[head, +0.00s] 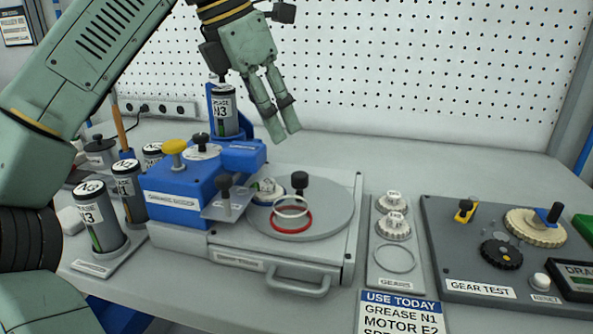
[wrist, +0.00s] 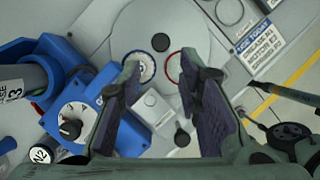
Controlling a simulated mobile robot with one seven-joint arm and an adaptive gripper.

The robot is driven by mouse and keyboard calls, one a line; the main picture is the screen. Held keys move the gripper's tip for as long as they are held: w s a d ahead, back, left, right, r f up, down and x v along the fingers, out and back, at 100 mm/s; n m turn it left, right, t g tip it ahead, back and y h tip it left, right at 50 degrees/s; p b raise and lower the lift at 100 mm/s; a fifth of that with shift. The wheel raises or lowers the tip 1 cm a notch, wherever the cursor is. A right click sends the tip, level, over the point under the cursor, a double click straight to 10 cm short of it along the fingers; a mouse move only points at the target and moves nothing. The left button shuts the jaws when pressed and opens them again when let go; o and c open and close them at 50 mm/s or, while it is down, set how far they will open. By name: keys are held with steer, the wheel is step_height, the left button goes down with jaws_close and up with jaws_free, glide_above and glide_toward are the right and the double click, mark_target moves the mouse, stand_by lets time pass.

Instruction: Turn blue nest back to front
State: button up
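A round grey turntable disc (head: 335,213) sits on a flat grey base. The blue nest (head: 257,198) is a blue ring at the disc's left in the head view, with a pale part in it; it also shows in the wrist view (wrist: 140,78). A red ring (head: 291,231) lies nearer the front, with a pale ring (head: 291,199) by it. A black knob (head: 299,182) stands towards the disc's back. My gripper (head: 284,132) is open and empty, above and behind the disc, touching nothing. In the wrist view its fingers (wrist: 162,72) are apart and partly cover both nests.
A blue dispenser (head: 178,199) with a yellow knob and an N3 cartridge (head: 224,112) stands left of the disc. A small grey plate (head: 222,206) with a black knob reaches towards the disc. A gears tray (head: 396,268) and gear test board (head: 463,267) lie right. A pegboard (head: 400,70) stands behind.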

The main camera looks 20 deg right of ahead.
mark_target(300, 174)
steer(key=x, duration=1)
steer(key=shift+d+f+b, duration=0.15)
steer(key=shift+f+b, duration=0.1)
steer(key=shift+b, duration=0.05)
steer(key=shift+c, duration=0.6)
jaws_close()
